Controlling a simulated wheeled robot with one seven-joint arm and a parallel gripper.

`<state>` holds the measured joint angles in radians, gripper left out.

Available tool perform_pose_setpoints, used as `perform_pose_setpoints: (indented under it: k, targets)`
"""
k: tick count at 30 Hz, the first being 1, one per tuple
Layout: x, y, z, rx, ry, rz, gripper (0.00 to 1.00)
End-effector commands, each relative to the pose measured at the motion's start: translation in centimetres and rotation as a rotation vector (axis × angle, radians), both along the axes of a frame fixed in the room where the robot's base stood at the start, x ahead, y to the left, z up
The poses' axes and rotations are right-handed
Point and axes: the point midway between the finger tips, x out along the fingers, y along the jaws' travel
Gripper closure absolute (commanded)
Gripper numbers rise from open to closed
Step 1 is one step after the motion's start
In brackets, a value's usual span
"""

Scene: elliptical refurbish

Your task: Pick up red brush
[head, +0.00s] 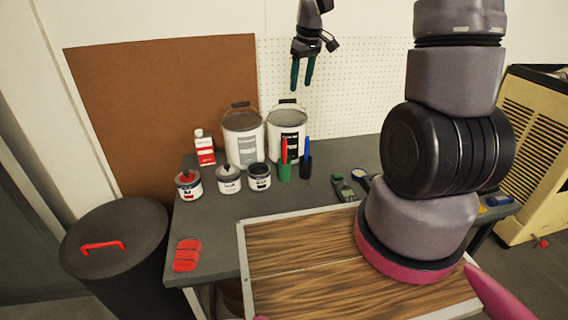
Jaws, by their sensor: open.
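What looks like the red brush (284,150) stands upright in a small green cup (284,172) on the grey workbench (215,215); only its red upper part shows. My gripper (301,84) hangs at the top centre of the head view, with its green fingers pointing down and apart, empty. In the picture it is above and slightly right of the red brush, touching nothing.
A blue-handled item (306,148) stands in a dark cup (305,170) close beside the green cup. Two large paint cans (243,138) stand behind, and small cans (229,181) to the left. Red cloth-like pieces (187,254) lie at the front left.

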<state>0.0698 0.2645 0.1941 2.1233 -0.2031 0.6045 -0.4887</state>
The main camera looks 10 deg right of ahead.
Motion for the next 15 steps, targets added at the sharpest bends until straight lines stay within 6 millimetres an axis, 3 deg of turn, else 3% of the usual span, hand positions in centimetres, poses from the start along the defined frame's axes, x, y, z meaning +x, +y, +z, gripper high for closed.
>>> perform_pose_setpoints:
  k: [1,6,9,15]
  targets:
    - [1.0,0.4,-2.7,-0.004,0.028,0.05,0.42]
    - [3.2,1.7,-9.5,-0.007,0.077,0.203,0.42]
    - [3.8,2.2,-12.2,-0.002,0.094,0.262,0.42]
    - [4.2,2.7,-14.8,0.003,0.104,0.307,0.42]
